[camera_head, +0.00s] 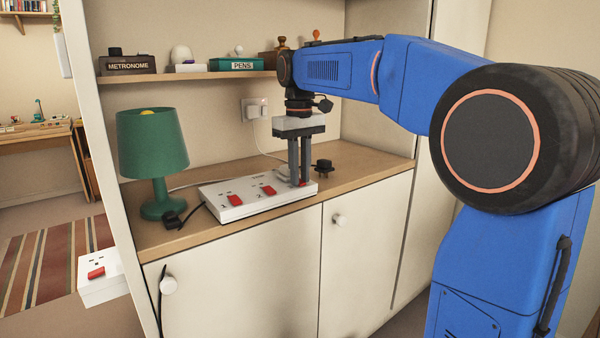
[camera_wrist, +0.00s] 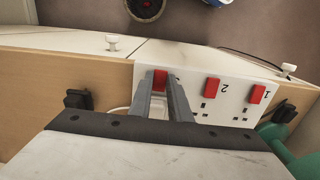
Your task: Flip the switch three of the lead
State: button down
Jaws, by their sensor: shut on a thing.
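The white extension lead (camera_head: 240,203) lies on the wooden counter, with red switches along it. In the wrist view the lead (camera_wrist: 233,100) shows the numbers 1 and 2 beside two of the switches. Switch three (camera_wrist: 159,80) is the red one at the end farthest from number 1. My gripper (camera_head: 299,183) points down at that end of the lead. Its fingers are shut on switch three, one on each side. The fingers partly hide the switch and its socket, so its tilt cannot be told.
A green lamp (camera_head: 152,150) stands left of the lead. One black plug (camera_head: 175,218) lies by the lead's left end, another (camera_head: 322,166) behind its right end. A shelf (camera_head: 190,77) with a metronome box (camera_head: 128,65) and pens box (camera_head: 235,65) is above.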

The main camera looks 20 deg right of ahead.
jog(key=shift+w+a+g+h, duration=0.1)
jog(key=shift+w+g+h, duration=0.15)
jog(key=shift+g, duration=0.5)
jog(key=shift+w+a+g+h, duration=0.1)
jog(key=shift+w+g+h, duration=0.15)
jog(key=shift+g, duration=0.5)
jog(key=c, duration=1.6)
grip_release()
jog(key=shift+c, duration=0.2)
jog(key=shift+s+d, duration=0.1)
jog(key=shift+s, duration=0.05)
jog(key=shift+s+d+t+y, duration=0.1)
jog(key=shift+s+t+y, duration=0.15)
jog(key=shift+t, duration=0.55)
jog(key=shift+s+t+y, duration=0.15)
jog(key=shift+t+y, duration=0.1)
jog(key=shift+t, duration=0.55)
